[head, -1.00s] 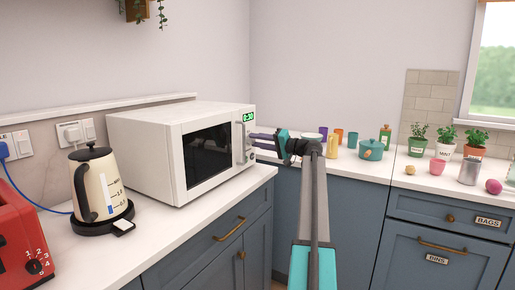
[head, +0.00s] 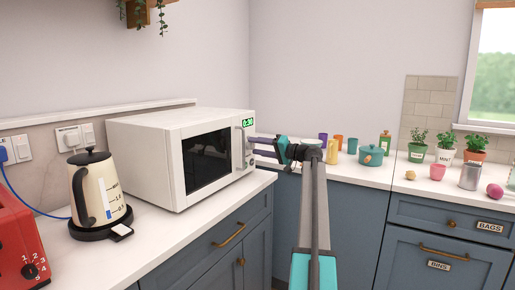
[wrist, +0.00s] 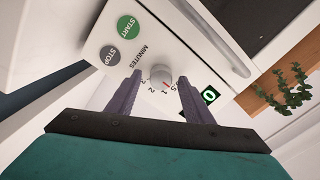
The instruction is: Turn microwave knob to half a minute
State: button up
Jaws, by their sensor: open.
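The white microwave (head: 150,131) stands on the counter with its door shut. My gripper (wrist: 161,78) is open, one finger on each side of the knob, with gaps visible. In the head view my gripper (head: 254,146) reaches to the panel from the right.
A green START button (wrist: 127,27) and grey STOP button (wrist: 111,55) lie beside the knob. The microwave's door handle (head: 239,147) is close to my fingers. A kettle (head: 101,189) and red toaster (head: 20,245) stand left; cups and a teal pot (head: 371,156) stand right.

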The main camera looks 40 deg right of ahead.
jog(key=shift+s, duration=0.1)
jog(key=p+v, duration=0.1)
jog(key=v, duration=1.2)
jog(key=shift+s, duration=0.35)
jog(key=shift+s+d+f, duration=0.1)
